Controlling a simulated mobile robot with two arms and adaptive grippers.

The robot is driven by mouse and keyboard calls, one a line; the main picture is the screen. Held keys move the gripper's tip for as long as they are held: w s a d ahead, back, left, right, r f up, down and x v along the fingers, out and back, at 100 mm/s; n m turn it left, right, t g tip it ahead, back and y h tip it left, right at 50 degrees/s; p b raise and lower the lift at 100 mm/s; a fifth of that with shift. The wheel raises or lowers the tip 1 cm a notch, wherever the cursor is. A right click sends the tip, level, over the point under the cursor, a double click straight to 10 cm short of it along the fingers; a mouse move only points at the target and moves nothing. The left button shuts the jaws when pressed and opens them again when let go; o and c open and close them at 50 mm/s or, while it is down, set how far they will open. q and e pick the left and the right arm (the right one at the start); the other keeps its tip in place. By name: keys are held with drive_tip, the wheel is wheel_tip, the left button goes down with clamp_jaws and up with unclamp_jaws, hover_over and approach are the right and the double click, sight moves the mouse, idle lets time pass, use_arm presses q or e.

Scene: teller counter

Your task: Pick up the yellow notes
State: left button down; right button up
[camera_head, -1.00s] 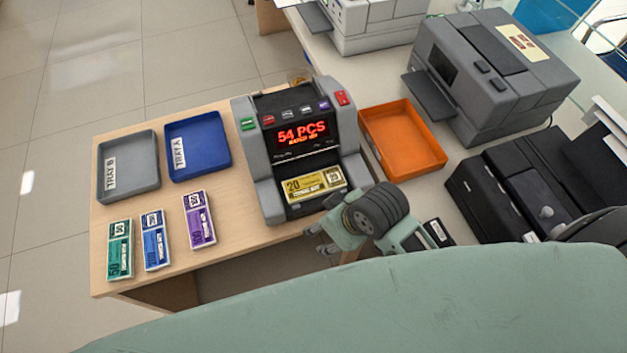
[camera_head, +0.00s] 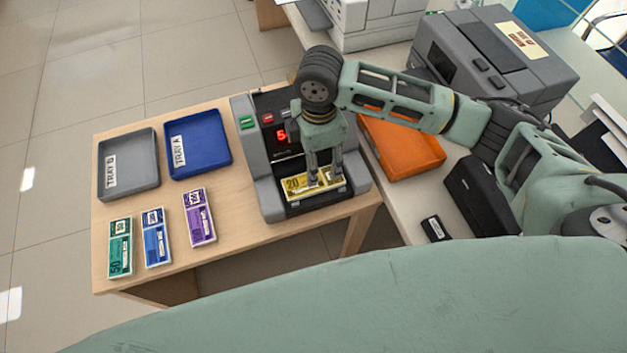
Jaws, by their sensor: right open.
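The yellow notes (camera_head: 297,188), marked 20, lie in the front slot of the grey counting machine (camera_head: 271,200). My right gripper (camera_head: 325,181) points down over the right part of the notes, its fingers open. The fingertips are at or just above the notes; I cannot tell whether they touch. The fingers hide part of the bundle, and my wrist hides most of the red display. My left gripper is not in view.
Green notes (camera_head: 120,248), blue notes (camera_head: 156,238) and purple notes (camera_head: 199,217) lie on the wooden desk. Behind them are a grey tray (camera_head: 129,195) and a blue tray (camera_head: 198,172). An orange tray (camera_head: 420,160) is right of the machine, below my right forearm.

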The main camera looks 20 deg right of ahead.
sight(295, 187)
wheel_tip(295, 187, down, 8)
drive_tip(key=shift+s+r+p, duration=0.15)
drive_tip(key=shift+r+p, duration=0.05)
drive_tip(key=shift+p, duration=0.55)
drive_tip(key=shift+c, duration=0.3)
drive_tip(key=c, duration=0.9)
drive_tip(key=shift+o, duration=0.2)
drive_tip(key=shift+r, duration=0.1)
